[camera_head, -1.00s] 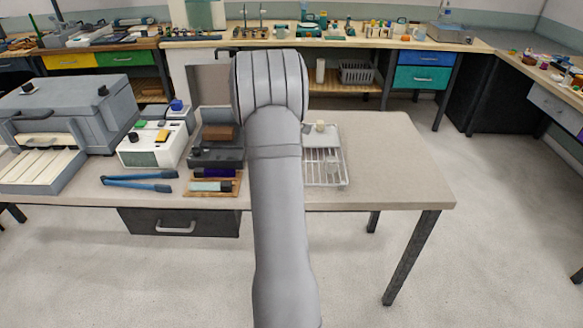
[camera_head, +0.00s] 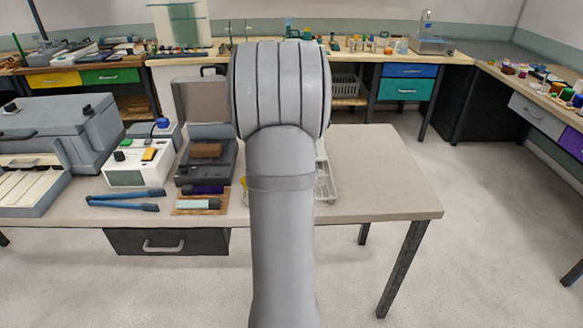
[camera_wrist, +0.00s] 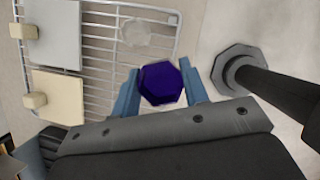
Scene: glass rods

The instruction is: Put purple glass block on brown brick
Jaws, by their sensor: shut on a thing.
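The purple glass block (camera_wrist: 161,83) is dark and many-sided. In the wrist view it sits between the two blue fingertips of my gripper (camera_wrist: 162,88), which is shut on it. In the head view my arm hides the gripper and the block. The brown brick (camera_head: 206,151) lies inside an open dark grey case on the table, to the left of my arm. It is not seen in the wrist view.
A wire rack (camera_head: 326,185), partly behind my arm, also shows in the wrist view (camera_wrist: 99,60) with a clear glass piece (camera_wrist: 134,32) on it. A white box (camera_head: 140,165), blue tongs (camera_head: 125,200) and a wooden tray (camera_head: 199,210) stand left. The table's right end is clear.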

